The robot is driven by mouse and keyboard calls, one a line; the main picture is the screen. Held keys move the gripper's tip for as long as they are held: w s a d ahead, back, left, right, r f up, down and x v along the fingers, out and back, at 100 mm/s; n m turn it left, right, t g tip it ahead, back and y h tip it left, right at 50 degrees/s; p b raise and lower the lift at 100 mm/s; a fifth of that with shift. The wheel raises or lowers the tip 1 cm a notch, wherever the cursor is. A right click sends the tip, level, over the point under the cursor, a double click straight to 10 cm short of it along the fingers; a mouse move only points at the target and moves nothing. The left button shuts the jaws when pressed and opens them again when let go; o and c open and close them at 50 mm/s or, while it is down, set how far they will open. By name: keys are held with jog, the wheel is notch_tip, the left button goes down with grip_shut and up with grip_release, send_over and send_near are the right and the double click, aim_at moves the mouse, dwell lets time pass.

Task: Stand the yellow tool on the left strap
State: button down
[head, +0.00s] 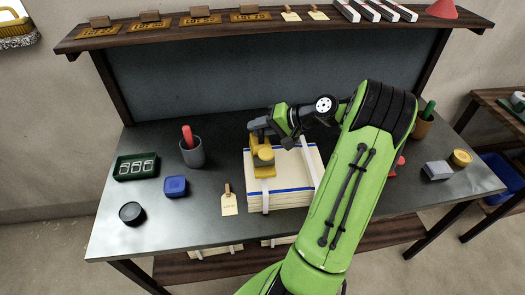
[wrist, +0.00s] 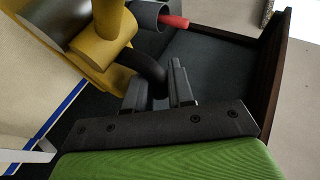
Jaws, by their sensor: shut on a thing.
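The yellow tool (head: 263,170) is upright at the left part of the folded cloth stack (head: 287,184), over the line of the left strap (head: 265,198). I cannot tell if its base touches the strap. My gripper (head: 260,127) is at the tool's far side, shut on its black handle. In the wrist view my gripper (wrist: 160,92) has its fingers around the dark curved handle, with the yellow tool (wrist: 88,55) beyond it. The right strap (head: 309,161) crosses the stack farther right. The left strap's far part is hidden behind the tool.
A grey cup (head: 192,156) with a red-handled item stands left of the stack. A blue box (head: 175,187), black round item (head: 132,213), green tray (head: 135,167) and paper tag (head: 229,204) lie left. A grey block (head: 437,171) and yellow roll (head: 461,158) lie right. A shelf (head: 225,25) runs behind.

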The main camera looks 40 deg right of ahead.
notch_tip(320, 180, down, 5)
jog(key=shift+a+f+b, duration=0.1)
jog(key=shift+b, duration=0.5)
jog(key=c, duration=1)
grip_release()
jog(key=shift+f, duration=0.15)
